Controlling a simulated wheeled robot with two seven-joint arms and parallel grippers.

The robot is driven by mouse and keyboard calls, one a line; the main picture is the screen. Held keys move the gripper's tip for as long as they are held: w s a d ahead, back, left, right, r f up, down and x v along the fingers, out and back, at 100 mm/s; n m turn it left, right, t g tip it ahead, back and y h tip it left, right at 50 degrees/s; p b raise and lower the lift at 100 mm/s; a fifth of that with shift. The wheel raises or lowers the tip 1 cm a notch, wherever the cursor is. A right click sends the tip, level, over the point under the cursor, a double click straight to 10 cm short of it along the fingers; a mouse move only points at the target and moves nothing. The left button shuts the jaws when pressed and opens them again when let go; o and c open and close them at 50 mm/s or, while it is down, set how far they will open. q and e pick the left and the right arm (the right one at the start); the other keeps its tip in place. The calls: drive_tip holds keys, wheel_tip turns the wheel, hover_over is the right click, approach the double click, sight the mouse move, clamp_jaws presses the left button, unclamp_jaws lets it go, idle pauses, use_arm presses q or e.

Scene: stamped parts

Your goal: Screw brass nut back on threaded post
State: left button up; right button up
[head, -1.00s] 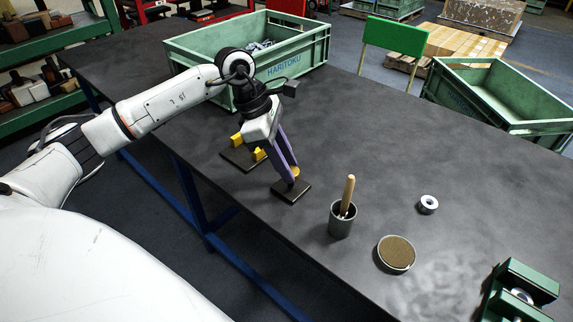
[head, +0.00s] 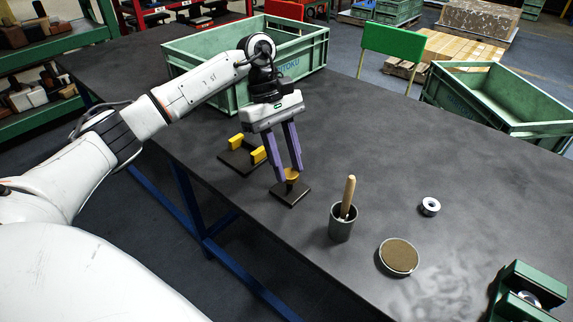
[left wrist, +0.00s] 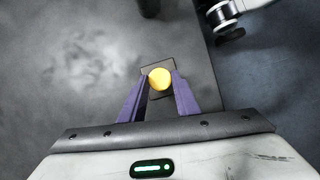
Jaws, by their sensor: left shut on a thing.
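The brass nut (head: 291,174) sits at the threaded post, above a small dark square base (head: 290,195) on the table. My left gripper (head: 288,172) comes down from above, and its two purple fingers are shut on the nut. In the left wrist view the nut (left wrist: 160,79) is a round yellow disc between the fingertips (left wrist: 159,82), with the dark base (left wrist: 158,63) behind it. The post is mostly hidden by the nut and fingers; how far the nut is threaded cannot be told. My right gripper is not in view.
A dark plate with yellow blocks (head: 259,155) lies close left of the base. A green crate (head: 205,82) is behind.

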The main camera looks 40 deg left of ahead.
use_arm(q)
drive_tip(key=m, duration=0.2)
drive_tip(key=m+g+b, duration=0.1)
drive_tip(key=m, duration=0.1)
drive_tip(key=m+y+b, duration=0.1)
drive_tip(key=m, duration=0.1)
drive_tip(key=shift+w+d+g, duration=0.15)
drive_tip(key=shift+w+g, duration=0.15)
drive_tip(key=shift+g, duration=0.1)
drive_tip(key=shift+m+g+y, duration=0.3)
drive_tip(key=shift+m+y, duration=0.1)
drive_tip(key=shift+m, duration=0.6)
drive_tip(key=o, duration=1.1)
